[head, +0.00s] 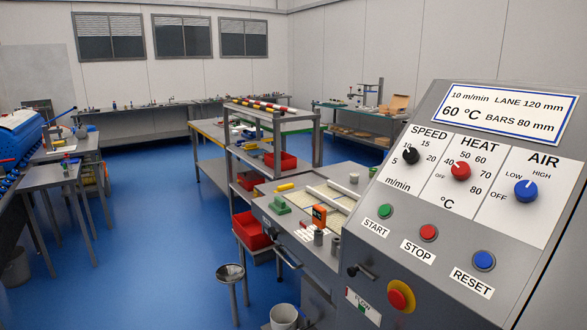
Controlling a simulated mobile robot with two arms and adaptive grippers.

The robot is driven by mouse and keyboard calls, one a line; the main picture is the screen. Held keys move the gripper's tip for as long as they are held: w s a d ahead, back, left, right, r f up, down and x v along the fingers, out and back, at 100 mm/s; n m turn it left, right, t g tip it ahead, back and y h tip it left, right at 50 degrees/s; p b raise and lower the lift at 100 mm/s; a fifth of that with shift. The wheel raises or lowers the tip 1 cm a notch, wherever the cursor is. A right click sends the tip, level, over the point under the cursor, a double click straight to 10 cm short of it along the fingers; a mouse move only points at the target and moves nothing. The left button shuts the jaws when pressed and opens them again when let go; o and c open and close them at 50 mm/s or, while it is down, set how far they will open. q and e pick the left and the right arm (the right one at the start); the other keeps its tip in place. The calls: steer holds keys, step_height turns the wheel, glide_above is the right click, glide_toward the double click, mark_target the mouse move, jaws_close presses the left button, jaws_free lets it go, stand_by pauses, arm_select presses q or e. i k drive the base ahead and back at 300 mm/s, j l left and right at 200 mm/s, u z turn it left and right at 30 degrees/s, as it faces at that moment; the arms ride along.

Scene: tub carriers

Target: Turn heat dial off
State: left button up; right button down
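The red heat dial (460,171) sits under the word HEAT on the grey control panel (408,188) at the right. Its scale runs from OFF at the left through 40, 50, 60 and 70 to 80. The dial's pointer mark is too small to read. The display (503,112) above shows 60 °C, 10 m/min, LANE 120 mm and BARS 80 mm. Neither of my grippers is in view, and nothing covers the dial.
The black speed dial (411,156) and blue air dial (526,190) flank the heat dial. Below are green START (385,211), red STOP (429,232) and blue RESET (484,260) buttons, and a red emergency button (400,296). Blue floor (150,260) lies open at the left.

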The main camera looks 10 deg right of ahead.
mark_target(461, 171)
steer(key=z, duration=1.2)
